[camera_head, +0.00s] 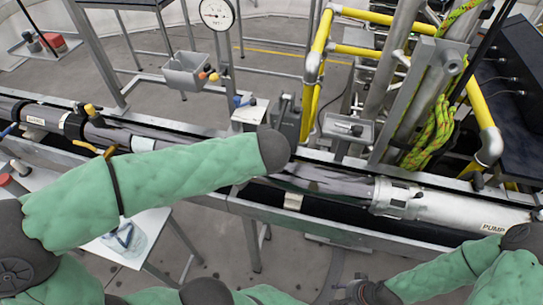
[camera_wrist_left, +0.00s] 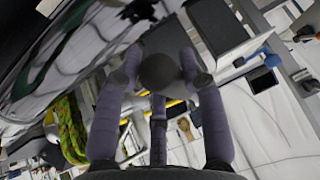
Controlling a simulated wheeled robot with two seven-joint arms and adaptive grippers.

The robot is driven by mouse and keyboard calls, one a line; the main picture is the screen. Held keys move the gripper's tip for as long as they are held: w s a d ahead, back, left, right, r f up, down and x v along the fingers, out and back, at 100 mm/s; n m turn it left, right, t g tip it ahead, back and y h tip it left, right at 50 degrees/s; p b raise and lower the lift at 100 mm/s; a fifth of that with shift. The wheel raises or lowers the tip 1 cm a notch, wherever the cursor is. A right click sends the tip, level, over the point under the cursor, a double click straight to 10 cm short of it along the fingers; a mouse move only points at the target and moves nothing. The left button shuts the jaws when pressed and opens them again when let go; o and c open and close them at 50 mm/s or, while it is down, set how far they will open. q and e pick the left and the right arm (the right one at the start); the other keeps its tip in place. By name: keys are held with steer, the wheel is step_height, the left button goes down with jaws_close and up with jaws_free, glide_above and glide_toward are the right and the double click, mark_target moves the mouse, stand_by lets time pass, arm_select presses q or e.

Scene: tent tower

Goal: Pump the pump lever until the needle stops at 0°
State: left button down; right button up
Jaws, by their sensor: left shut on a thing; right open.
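The round pressure gauge (camera_head: 217,13) stands on a post at the top of the head view; its needle is too small to read. My left arm reaches across to the grey box (camera_head: 286,118) beside the post, and its cuff hides the gripper there. In the left wrist view my left gripper (camera_wrist_left: 160,70) is shut around a round dark grey knob (camera_wrist_left: 163,73), which looks like the end of the pump lever. The rest of the lever is hidden. My right gripper (camera_head: 360,292) is low in the head view, open and away from the lever.
A long pipe (camera_head: 330,183) in a trough crosses the view, ending at a part marked PUMP (camera_head: 455,208). Yellow rails (camera_head: 316,60) and a green rope (camera_head: 436,130) stand behind. A grey bin (camera_head: 186,72) hangs left of the gauge post. A white table (camera_head: 135,240) is at lower left.

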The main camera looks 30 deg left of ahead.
stand_by(0.5)
arm_select(q)
steer(key=c, duration=0.7)
jaws_free()
steer(key=shift+s+d, duration=0.1)
steer(key=v, duration=1.2)
